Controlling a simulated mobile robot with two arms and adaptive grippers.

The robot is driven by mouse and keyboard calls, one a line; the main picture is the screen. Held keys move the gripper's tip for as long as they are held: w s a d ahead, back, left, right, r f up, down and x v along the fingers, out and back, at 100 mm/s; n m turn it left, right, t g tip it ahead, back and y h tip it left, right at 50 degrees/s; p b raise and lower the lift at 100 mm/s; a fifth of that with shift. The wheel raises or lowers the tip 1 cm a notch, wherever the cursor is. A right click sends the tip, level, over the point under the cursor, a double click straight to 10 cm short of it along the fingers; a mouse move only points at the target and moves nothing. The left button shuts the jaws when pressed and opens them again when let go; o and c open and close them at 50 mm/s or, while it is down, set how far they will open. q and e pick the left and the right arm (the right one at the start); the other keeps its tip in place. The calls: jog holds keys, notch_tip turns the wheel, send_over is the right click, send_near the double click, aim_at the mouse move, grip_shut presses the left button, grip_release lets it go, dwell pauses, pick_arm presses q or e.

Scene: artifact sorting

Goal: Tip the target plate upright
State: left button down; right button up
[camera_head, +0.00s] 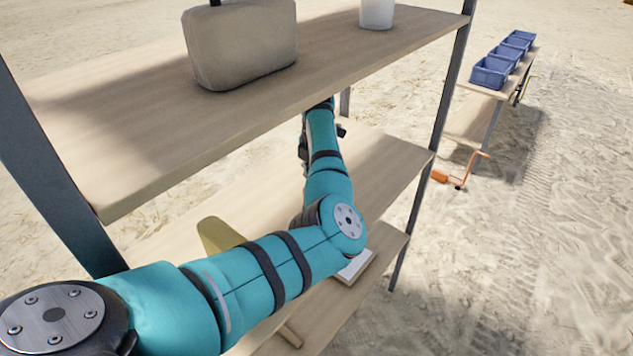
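My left arm comes in from the lower left, bends at the elbow and reaches into the shelf unit between the top board (150,125) and the middle board (385,165). Its far end passes behind the top board, so the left gripper is hidden. My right gripper is not in view. No plate can be made out for certain. A yellowish-tan object (216,234) shows partly behind my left arm; its full shape and whether it is a plate cannot be told.
A beige rounded container (242,45) and a white cup-like object (377,13) stand on the top board. A whitish flat object (356,266) lies lower down, partly behind my arm. Dark metal posts (437,125) frame the shelves.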

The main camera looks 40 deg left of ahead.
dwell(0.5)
pick_arm(q)
jog(key=c, duration=1.2)
grip_release()
